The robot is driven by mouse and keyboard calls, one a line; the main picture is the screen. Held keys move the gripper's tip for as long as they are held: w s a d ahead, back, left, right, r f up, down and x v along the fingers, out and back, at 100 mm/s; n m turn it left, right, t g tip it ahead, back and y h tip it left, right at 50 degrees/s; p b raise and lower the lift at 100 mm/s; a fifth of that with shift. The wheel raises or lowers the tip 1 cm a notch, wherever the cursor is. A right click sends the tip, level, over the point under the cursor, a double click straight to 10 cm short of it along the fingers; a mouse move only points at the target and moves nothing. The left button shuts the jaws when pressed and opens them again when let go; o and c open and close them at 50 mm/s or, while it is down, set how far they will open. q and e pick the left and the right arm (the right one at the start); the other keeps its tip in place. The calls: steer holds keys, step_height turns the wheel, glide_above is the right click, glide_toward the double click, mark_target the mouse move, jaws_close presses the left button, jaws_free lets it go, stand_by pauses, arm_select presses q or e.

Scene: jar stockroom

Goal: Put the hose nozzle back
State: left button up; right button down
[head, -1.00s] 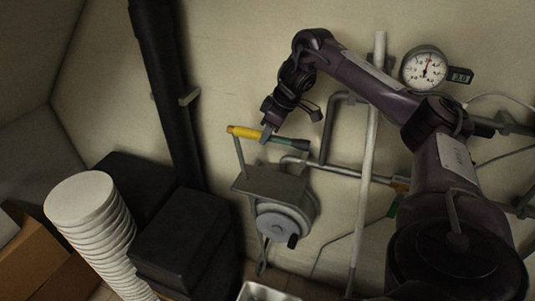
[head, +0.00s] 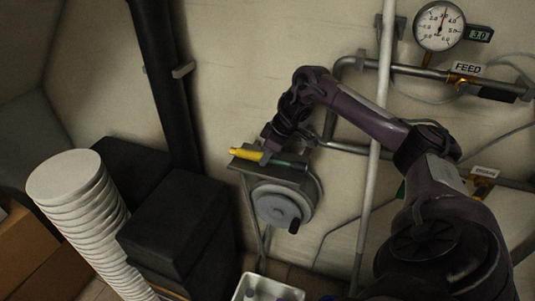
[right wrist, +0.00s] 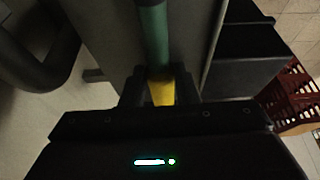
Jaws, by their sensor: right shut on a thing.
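The hose nozzle (head: 245,154) has a yellow end and a dark green end. In the head view it lies roughly level, just at the top of the grey holder plate (head: 241,165) above the hose reel (head: 275,205). My right gripper (head: 266,157) is shut on the nozzle near its middle. The right wrist view shows the yellow part (right wrist: 161,93) between the fingers (right wrist: 161,88) and the green part (right wrist: 153,40) running away from them. I cannot tell whether the nozzle touches the plate. My left gripper is not in view.
A white upright pipe (head: 376,150) stands right of the reel, crossed by my right arm. A gauge (head: 439,26) and feed pipe (head: 420,71) are on the wall. Black boxes (head: 175,225) and stacked white discs (head: 68,185) stand left. A metal tray (head: 243,290) is below.

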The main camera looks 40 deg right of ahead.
steer(key=c, duration=1.1)
jaws_free()
steer(key=shift+f, duration=0.1)
steer(key=shift+s+d+r, duration=0.1)
steer(key=shift+r, duration=0.45)
steer(key=p+v, duration=0.3)
steer(key=v, duration=0.8)
steer(key=shift+s+r, duration=0.1)
